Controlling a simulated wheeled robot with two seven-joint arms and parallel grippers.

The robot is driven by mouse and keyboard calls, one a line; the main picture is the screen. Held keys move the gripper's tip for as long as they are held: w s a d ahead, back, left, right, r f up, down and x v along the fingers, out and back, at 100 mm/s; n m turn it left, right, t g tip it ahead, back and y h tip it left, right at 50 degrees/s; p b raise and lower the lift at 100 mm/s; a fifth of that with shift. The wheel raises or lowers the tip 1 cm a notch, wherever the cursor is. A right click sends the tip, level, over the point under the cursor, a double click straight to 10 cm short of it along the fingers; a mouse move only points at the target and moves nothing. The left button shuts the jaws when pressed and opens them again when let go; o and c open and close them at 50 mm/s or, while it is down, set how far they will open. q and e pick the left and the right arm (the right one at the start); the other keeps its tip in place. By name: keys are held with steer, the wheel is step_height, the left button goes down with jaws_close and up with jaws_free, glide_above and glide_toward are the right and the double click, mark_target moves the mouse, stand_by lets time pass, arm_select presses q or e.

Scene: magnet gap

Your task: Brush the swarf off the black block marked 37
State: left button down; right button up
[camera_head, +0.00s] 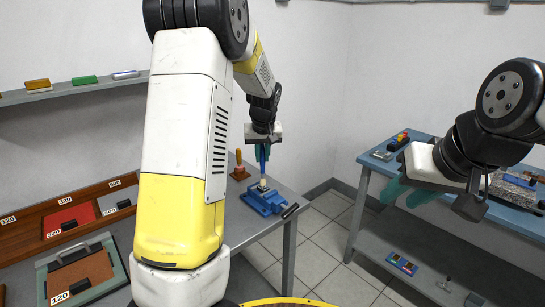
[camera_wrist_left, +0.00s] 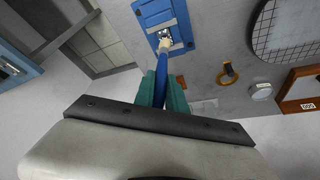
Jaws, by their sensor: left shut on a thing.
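My left gripper (camera_head: 262,152) is shut on a blue-handled brush (camera_head: 262,163) and holds it tip down above the blue vise (camera_head: 266,203) at the table corner. In the left wrist view, the brush handle (camera_wrist_left: 160,83) runs from between the teal fingers to pale bristles (camera_wrist_left: 165,44) at the vise (camera_wrist_left: 182,22). Small shiny bits show in the vise around the bristles; I cannot tell if the bristles touch. No number 37 is readable, and the block is largely hidden or too small to make out. My right gripper (camera_head: 408,192) is open and empty at the right.
Sanding boards and numbered blocks lie on the left of the grey table (camera_head: 257,228). A blue-topped bench (camera_head: 375,165) with parts is at the right, with floor between.

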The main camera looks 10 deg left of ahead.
arm_select(q)
steer(key=shift+r, duration=3)
